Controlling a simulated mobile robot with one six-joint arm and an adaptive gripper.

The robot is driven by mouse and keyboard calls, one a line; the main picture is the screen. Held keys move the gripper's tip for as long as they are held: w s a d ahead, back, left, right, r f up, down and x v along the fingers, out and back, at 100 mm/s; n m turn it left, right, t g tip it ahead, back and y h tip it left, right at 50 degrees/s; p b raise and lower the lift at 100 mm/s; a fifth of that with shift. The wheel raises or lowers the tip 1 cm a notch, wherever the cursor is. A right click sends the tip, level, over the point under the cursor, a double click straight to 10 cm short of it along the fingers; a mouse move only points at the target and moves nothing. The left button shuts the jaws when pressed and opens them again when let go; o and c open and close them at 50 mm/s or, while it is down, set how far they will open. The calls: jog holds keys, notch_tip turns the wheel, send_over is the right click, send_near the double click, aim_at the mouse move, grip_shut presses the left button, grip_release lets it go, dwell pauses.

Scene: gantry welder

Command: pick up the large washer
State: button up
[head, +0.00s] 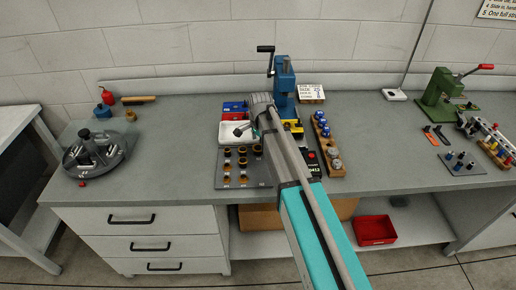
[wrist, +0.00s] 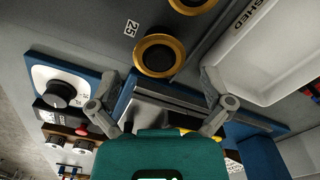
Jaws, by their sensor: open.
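Brass-coloured rings with dark centres show in the wrist view. One full ring (wrist: 160,55) lies on the grey board just beyond my fingertips, beside a label reading 25. Another ring (wrist: 190,4) is cut off at the top edge. I cannot tell for sure which is the large washer. In the head view, small black and brass-coloured pieces (head: 242,163) stand in rows on a dark board (head: 228,181). My gripper (wrist: 160,88) is open, its fingers wide apart with nothing seen held between them.
A white tray marked as finished (wrist: 270,50) lies right of the rings. A blue press (head: 284,85) stands behind my arm. A wooden rack (head: 327,145) with blue-topped pieces is to its right. A round grey fixture (head: 95,152) stands left. Bench (head: 170,165) between is clear.

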jog(key=shift+f+b, duration=0.25)
jog(key=shift+b, duration=0.05)
dwell(0.5)
dwell(0.3)
jog(key=c, duration=0.7)
